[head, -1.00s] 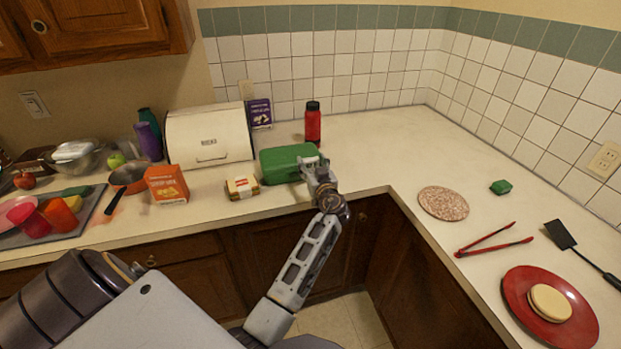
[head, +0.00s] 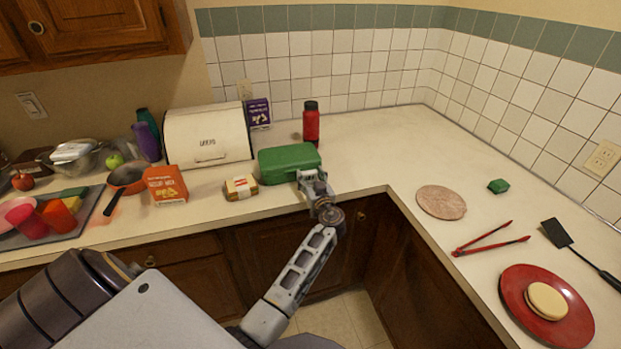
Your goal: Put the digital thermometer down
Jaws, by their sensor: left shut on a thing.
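My left gripper (head: 311,176) is in front of the green box (head: 289,160), just above the counter near its front edge. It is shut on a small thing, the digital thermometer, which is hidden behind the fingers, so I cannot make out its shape. I cannot tell whether it touches the counter (head: 375,160). My right gripper is not in view.
A small packet (head: 240,188) and an orange box (head: 166,184) stand left of the gripper. A red bottle (head: 311,124) stands behind the green box. A round speckled mat (head: 441,202) and red tongs (head: 489,241) lie right. The counter between bottle and mat is clear.

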